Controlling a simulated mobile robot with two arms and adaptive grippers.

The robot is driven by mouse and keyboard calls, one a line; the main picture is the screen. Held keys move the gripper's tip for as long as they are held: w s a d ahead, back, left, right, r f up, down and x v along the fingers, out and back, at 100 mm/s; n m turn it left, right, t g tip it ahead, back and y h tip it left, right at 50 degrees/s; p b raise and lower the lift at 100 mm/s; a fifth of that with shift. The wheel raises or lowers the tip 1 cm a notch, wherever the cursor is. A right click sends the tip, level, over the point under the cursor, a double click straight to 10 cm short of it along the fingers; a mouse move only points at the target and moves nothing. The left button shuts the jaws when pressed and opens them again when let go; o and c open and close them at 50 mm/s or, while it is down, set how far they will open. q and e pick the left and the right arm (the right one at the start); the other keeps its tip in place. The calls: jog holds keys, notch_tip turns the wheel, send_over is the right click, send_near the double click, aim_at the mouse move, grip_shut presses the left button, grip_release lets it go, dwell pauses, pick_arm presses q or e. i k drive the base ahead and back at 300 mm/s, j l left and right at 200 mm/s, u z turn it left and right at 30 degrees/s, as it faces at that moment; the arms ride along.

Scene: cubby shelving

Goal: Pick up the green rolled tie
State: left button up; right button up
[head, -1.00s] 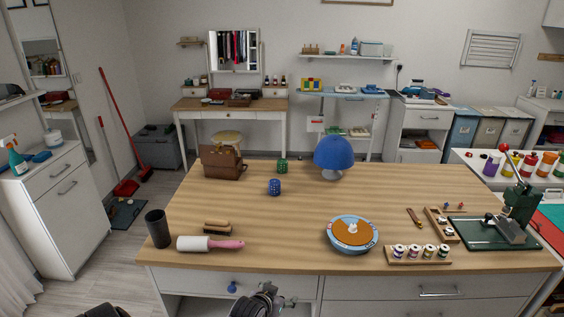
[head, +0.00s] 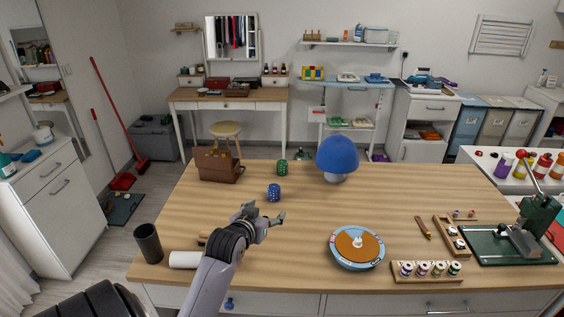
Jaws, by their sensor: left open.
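The green rolled tie (head: 281,167) stands on the wooden table (head: 390,204) towards its back edge, left of the blue lamp. A blue rolled tie (head: 274,192) stands just in front of it. My left gripper (head: 279,219) is open and empty above the table, in front of the blue roll and apart from both rolls. Its arm comes in from the lower left and hides part of the brush and lint roller. My right gripper is not in view.
A brown leather case (head: 218,165) stands left of the rolls and a blue lamp (head: 337,156) right of them. A round dial-like disc (head: 357,247) lies right of my gripper. A dark cup (head: 148,243) stands at the left edge. The table's middle is clear.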

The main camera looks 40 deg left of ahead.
aim_at(282, 164)
jog(key=i+j, duration=0.25)
jog(key=j, duration=0.15)
jog(key=i+j, duration=0.55)
jog(key=j, duration=0.2)
